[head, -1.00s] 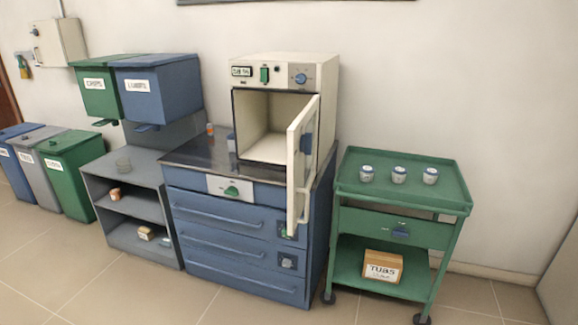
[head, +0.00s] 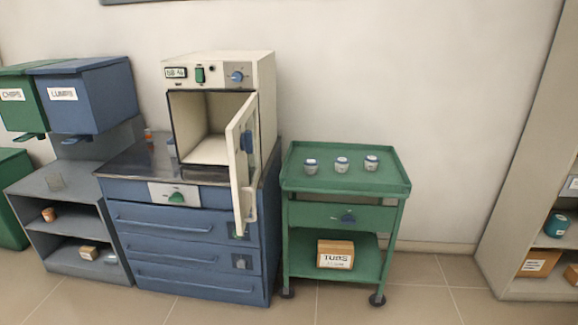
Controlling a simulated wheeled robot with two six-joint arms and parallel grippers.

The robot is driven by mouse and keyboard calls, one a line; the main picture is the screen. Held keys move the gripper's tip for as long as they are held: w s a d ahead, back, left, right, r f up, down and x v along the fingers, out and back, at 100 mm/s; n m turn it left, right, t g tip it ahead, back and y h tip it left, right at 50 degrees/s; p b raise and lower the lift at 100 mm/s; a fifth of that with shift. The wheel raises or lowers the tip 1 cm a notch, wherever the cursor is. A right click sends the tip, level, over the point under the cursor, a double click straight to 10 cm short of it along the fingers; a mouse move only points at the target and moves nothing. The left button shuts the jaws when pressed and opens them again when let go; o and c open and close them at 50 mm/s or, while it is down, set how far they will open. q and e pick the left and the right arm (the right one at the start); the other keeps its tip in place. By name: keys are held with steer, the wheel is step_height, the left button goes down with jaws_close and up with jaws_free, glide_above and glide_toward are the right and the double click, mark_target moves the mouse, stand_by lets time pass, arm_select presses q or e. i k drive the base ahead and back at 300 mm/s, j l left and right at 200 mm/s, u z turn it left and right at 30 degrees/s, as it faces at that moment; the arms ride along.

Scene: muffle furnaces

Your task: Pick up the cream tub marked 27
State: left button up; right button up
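Three small pale tubs stand upright in a row on the top tray of the green trolley (head: 300,177): a left one (head: 311,166), a middle one (head: 342,164) and a right one (head: 371,163). Each has a whitish body with a darker blue-grey band or lid. Their markings are too small to read, so I cannot tell which is 27. Neither of my grippers is in the head view.
A cream furnace (head: 216,75) stands on the blue cabinet (head: 170,230), its door (head: 240,165) swung open beside the trolley. A box labelled TUBS (head: 335,255) lies on the trolley's lower shelf. A shelf unit (head: 520,190) stands at the right. Floor in front is clear.

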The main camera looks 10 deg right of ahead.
mark_target(311, 165)
steer(key=i+l, duration=0.15)
steer(key=l, duration=0.2)
steer(key=i+l+u, duration=0.1)
steer(key=l, duration=0.3)
steer(key=i+l+u, duration=0.2)
steer(key=l, duration=0.55)
steer(key=i+l+u, duration=0.2)
steer(key=l, duration=0.6)
steer(key=i+l+u, duration=0.1)
steer(key=l+u, duration=0.15)
steer(key=l, duration=0.6)
steer(key=l+u, duration=0.2)
steer(key=l, duration=0.6)
steer(key=i, duration=0.05)
